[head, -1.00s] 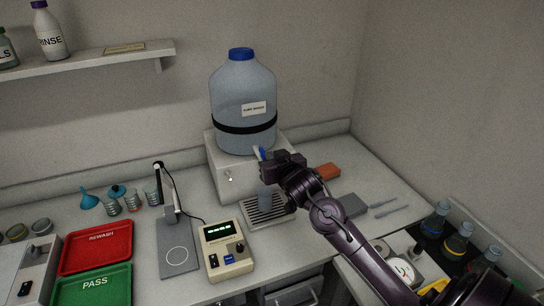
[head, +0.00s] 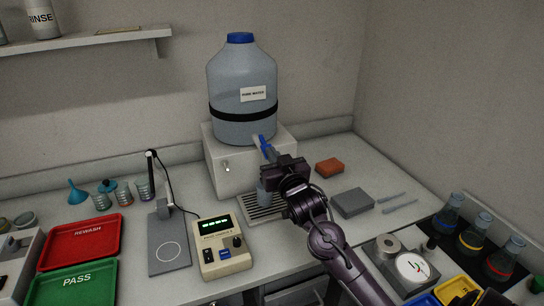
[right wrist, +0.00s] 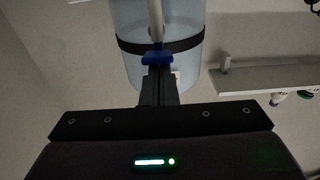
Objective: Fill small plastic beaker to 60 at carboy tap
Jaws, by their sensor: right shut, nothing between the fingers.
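The carboy (head: 240,90) is a large blue-tinted bottle with a blue cap and a black strap, on a white box. Its tap (head: 262,144) shows a blue and pale part at the front; in the right wrist view the tap's blue part (right wrist: 157,57) is just beyond my fingers. My right gripper (head: 271,158) is shut and empty, at or just below the tap; contact is unclear. A small clear beaker (head: 264,196) stands upright on the drip tray (head: 252,212) below, partly hidden by my gripper. Its water level is unreadable. My left gripper is out of view.
Left of the drip tray are a beige meter box (head: 224,258) and a grey stand plate (head: 171,255). A red REWASH tray (head: 80,258) and several small cups lie further left. An orange block (head: 329,167), a grey block (head: 352,203) and several flasks are to the right.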

